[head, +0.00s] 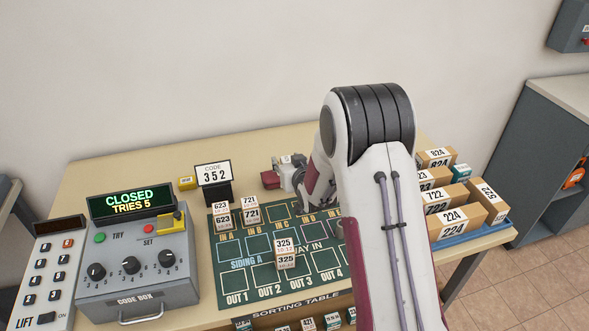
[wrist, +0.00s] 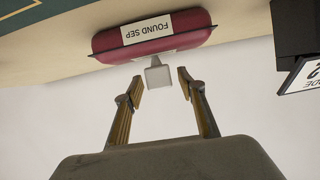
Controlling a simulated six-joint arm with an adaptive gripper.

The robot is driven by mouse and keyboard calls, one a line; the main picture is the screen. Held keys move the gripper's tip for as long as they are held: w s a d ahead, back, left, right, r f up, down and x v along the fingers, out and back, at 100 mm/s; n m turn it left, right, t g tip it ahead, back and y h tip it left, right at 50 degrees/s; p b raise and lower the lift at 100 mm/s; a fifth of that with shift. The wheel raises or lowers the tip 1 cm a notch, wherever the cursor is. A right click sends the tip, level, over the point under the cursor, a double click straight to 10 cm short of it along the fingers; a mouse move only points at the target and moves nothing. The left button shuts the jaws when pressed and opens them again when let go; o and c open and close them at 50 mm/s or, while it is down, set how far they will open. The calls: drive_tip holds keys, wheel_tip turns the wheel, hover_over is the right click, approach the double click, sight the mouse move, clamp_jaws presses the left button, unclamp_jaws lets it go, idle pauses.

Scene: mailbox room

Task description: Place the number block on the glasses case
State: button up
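The maroon glasses case (wrist: 150,33) with a "FOUND SEP" label lies on the table in the wrist view, which shows the scene upside down. Its left end shows in the head view (head: 270,180). A small pale grey block (wrist: 158,76), seemingly the number block, appears at the case's upper side and looks set on it; no number is legible on it. My gripper (wrist: 161,81) is open, its fingertips on either side of the block with a visible gap to each. In the head view my gripper (head: 291,173) partly hides the case, with a small white block (head: 286,159) beside it.
The green sorting mat (head: 260,270) holds several small numbered parcels. A code stand (head: 213,174) and a yellow item (head: 186,183) stand left of the case. The code box (head: 137,255) is at front left. A blue tray (head: 480,233) of numbered boxes is at right.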

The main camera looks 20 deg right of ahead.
drive_tip(key=v, duration=1.2)
idle(0.7)
drive_tip(key=s+r+g, duration=0.4)
drive_tip(key=s+r, duration=0.7)
drive_tip(key=s, duration=0.3)
drive_tip(key=s+a+r+g, duration=0.1)
drive_tip(key=s+g, duration=0.1)
drive_tip(key=s, duration=0.9)
drive_tip(key=s+a+r+g, duration=0.1)
drive_tip(key=s+a+g, duration=0.1)
drive_tip(key=s, duration=1)
drive_tip(key=shift+s, duration=0.3)
